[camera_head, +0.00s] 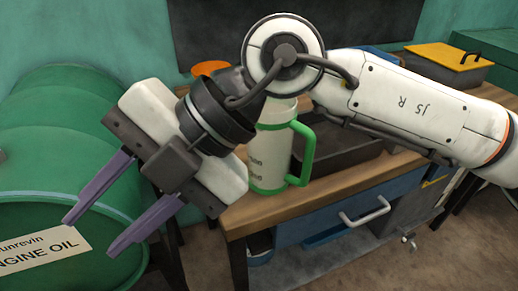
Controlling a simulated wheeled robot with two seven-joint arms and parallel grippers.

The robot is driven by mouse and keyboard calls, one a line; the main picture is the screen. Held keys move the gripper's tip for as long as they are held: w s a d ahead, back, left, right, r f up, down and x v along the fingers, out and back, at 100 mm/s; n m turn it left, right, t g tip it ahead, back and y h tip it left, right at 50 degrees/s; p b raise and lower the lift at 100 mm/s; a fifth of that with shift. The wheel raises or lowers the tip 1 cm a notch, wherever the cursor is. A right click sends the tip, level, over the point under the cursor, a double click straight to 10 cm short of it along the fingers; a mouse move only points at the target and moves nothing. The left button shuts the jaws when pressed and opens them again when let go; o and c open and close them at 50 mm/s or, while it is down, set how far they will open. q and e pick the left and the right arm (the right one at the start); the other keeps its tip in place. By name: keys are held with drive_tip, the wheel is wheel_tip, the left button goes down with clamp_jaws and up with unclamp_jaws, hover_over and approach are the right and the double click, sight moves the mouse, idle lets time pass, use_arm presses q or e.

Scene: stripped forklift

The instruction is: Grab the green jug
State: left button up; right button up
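My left gripper is not in view.
A large green engine oil drum (60,125) lies on its side left of the workbench. A dark tray (345,150) is right of the jug. A yellow-lidded box (450,58) stands farther back. A blue drawer (350,212) is under the bench top.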

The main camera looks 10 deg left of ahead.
drive_tip(key=w+d+f+m+t+h, duration=0.1)
drive_tip(key=w+d+f+t+h, duration=0.25)
drive_tip(key=w, duration=0.25)
drive_tip(key=m+t+h, duration=0.5)
drive_tip(key=t+h, duration=0.1)
drive_tip(key=h, duration=0.1)
approach(307, 157)
drive_tip(key=shift+f, duration=0.7)
drive_tip(key=p+x, duration=0.1)
drive_tip(key=x, duration=0.8)
drive_tip(key=shift+w+d+p, duration=0.1)
drive_tip(key=shift+w+p, duration=0.15)
drive_tip(key=shift+p, duration=0.05)
clamp_jaws()
